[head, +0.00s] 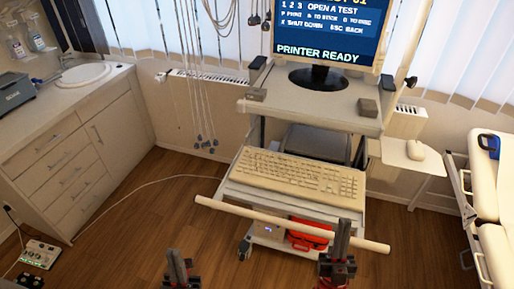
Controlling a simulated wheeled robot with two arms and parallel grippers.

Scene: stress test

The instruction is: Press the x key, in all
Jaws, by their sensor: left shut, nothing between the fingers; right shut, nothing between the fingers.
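A beige keyboard (295,176) lies on the pull-out shelf of a wheeled cart; single key letters are too small to read. The monitor (325,40) above it shows a blue menu with lines such as "OPEN A TEST", "SHUT DOWN" beside what looks like an X, and "PRINTER READY". My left gripper (178,260) is shut and empty at the bottom of the view, below and left of the keyboard. My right gripper (343,232) is shut and empty at the lower right, in front of the cart's handle bar and apart from the keyboard.
A pale handle bar (250,214) crosses in front of the keyboard shelf. A mouse (416,150) sits on a side shelf at right. Hanging leads (197,90) dangle left of the cart. A bed (489,200) stands at right, a counter with sink (82,73) at left.

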